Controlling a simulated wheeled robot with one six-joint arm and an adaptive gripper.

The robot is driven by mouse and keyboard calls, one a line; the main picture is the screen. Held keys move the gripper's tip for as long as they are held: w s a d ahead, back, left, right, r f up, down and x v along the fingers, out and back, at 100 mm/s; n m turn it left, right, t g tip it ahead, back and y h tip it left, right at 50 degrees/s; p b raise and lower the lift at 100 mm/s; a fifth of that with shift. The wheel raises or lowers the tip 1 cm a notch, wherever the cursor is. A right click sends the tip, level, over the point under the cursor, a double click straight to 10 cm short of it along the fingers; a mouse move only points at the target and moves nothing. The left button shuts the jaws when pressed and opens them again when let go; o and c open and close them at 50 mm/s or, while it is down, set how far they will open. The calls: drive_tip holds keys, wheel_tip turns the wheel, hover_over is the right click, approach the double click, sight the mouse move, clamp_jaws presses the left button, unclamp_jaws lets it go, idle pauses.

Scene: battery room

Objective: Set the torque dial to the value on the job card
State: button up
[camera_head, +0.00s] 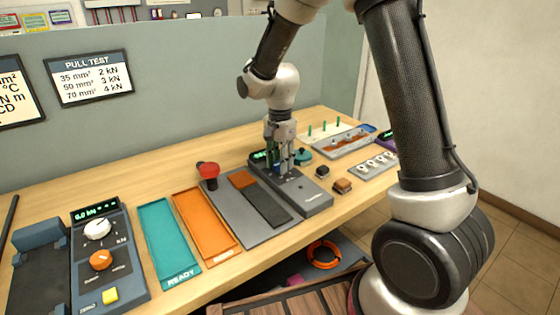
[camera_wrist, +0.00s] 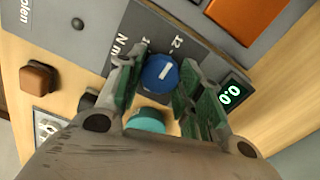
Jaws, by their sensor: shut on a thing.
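The torque dial (camera_wrist: 160,73) is a blue round knob with a white pointer line, on a dark grey panel printed "N m" and "12". In the wrist view it sits between the green-padded fingers of my gripper (camera_head: 284,172), which is shut on it. In the head view my gripper points down over the grey torque unit (camera_head: 313,201) and mostly hides the dial. The unit's green display (camera_wrist: 231,93) reads 0.0 in the wrist view. I cannot make out a job card; a card (camera_head: 14,98) at the left wall is cut off.
A teal round object (camera_wrist: 147,121) is close by the gripper. A red-topped knob (camera_head: 208,170), orange tray (camera_head: 205,228) and teal READY tray (camera_head: 166,243) lie left. Small dark and brown blocks (camera_head: 342,186) stand right. A pull-test unit (camera_head: 105,255) stands far left.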

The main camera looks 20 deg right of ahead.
drive_tip(key=o, duration=1)
drive_tip(key=shift+o, duration=0.2)
drive_tip(key=shift+r, duration=0.1)
wheel_tip(320, 180, up, 12)
